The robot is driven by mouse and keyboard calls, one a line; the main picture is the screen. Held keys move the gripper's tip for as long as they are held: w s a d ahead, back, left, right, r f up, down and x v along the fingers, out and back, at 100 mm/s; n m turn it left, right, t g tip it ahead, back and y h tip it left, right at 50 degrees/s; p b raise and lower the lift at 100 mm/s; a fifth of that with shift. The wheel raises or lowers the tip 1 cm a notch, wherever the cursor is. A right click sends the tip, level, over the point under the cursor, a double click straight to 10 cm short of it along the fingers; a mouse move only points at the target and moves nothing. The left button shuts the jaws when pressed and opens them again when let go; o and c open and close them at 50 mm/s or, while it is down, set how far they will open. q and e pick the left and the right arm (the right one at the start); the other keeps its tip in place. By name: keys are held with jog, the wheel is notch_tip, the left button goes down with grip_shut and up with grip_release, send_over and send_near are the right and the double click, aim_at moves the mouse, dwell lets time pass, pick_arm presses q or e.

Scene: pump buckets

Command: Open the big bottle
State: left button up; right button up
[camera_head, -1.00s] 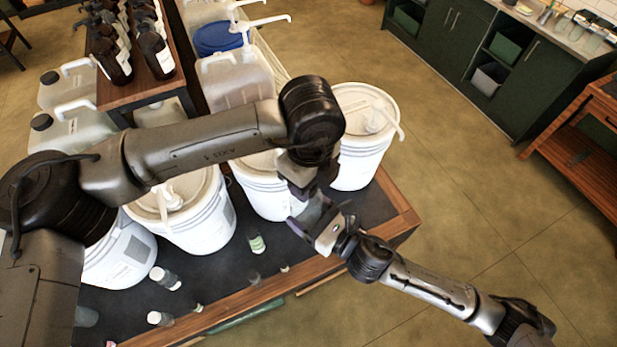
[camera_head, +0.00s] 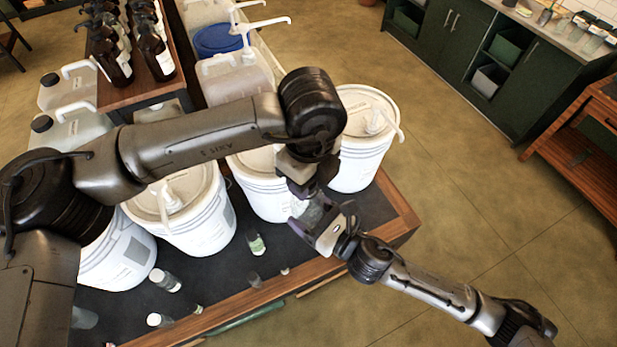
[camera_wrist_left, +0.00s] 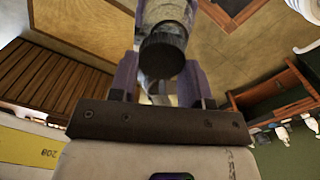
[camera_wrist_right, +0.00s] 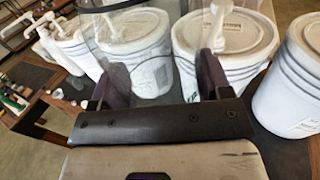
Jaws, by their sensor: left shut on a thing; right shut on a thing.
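A big clear bottle (camera_head: 314,211) is held between my two grippers, above the front of the dark table. It is see-through and hard to make out. In the left wrist view a pale, glassy part (camera_wrist_left: 160,88) shows between the fingers. My right gripper (camera_head: 318,226) comes in from the lower right and is shut on the bottle's body. In the right wrist view the clear bottle (camera_wrist_right: 150,75) fills the space between the purple fingers.
White pump buckets (camera_head: 190,225) stand in a row just behind the grippers, one (camera_head: 365,150) at the right end. Small bottles (camera_head: 256,243) stand along the table's front. Brown bottles (camera_head: 155,55) stand on a wooden shelf.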

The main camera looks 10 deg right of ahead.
pick_arm(q)
jog(key=shift+r, duration=0.35)
pick_arm(e)
jog(key=shift+a, duration=0.1)
jog(key=shift+s+r, duration=0.1)
